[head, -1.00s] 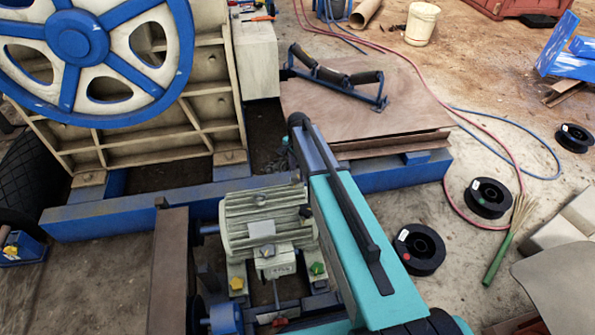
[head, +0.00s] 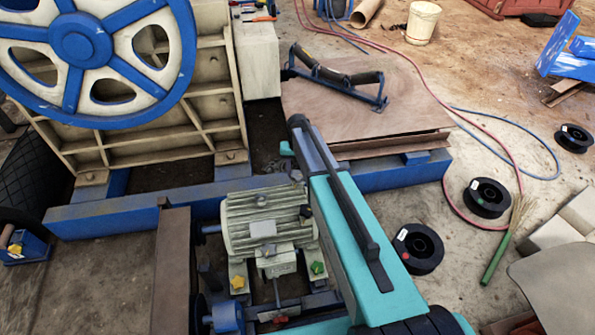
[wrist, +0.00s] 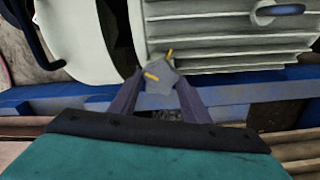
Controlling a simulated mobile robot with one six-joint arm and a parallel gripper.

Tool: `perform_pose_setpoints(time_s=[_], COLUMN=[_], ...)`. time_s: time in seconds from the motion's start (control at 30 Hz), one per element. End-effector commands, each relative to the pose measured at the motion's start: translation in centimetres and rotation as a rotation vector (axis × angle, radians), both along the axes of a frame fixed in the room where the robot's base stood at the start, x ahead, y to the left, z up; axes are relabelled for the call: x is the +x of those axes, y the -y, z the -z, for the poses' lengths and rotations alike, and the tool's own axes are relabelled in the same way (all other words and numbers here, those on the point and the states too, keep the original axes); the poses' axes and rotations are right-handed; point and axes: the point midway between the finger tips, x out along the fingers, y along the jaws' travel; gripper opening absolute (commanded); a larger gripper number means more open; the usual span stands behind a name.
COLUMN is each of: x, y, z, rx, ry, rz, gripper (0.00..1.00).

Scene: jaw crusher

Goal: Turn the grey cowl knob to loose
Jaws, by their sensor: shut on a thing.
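In the wrist view the grey cowl knob (wrist: 160,76), with yellow marks on its face, sits between the two dark fingers of my gripper (wrist: 160,88). The fingers are shut on it from both sides. The knob looks turned at an angle; I cannot tell what setting it is at. Behind it are the smooth pale cowl (wrist: 80,40) and the ribbed motor body (wrist: 220,35). In the head view the motor (head: 262,228) stands beside my teal arm. The arm hides most of my gripper there, and I cannot make out the grey knob clearly.
A yellow knob (head: 237,282) and a yellow-green knob (head: 318,268) are at the motor's feet. A blue frame beam (head: 130,213) runs behind the motor, below the large blue and cream flywheel (head: 82,45). Black spools (head: 418,248) and a hose lie on the right floor.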

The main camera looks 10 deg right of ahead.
Motion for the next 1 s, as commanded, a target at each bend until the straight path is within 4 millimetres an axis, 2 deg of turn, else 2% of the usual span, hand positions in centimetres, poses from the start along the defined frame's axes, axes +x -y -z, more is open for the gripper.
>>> perform_pose_setpoints(time_s=[0.2,0.4,0.97,1.0], x=[0.05,0.06,0.07,0.06], y=[-0.07,-0.11,-0.12,-0.12], z=[-0.10,-0.09,-0.07,-0.07], rx=[0.000,0.000,0.000,0.000], ry=[0.000,0.001,0.001,0.001], rz=[-0.165,-0.260,-0.305,-0.304], gripper=[0.21,0.21,0.21,0.46])
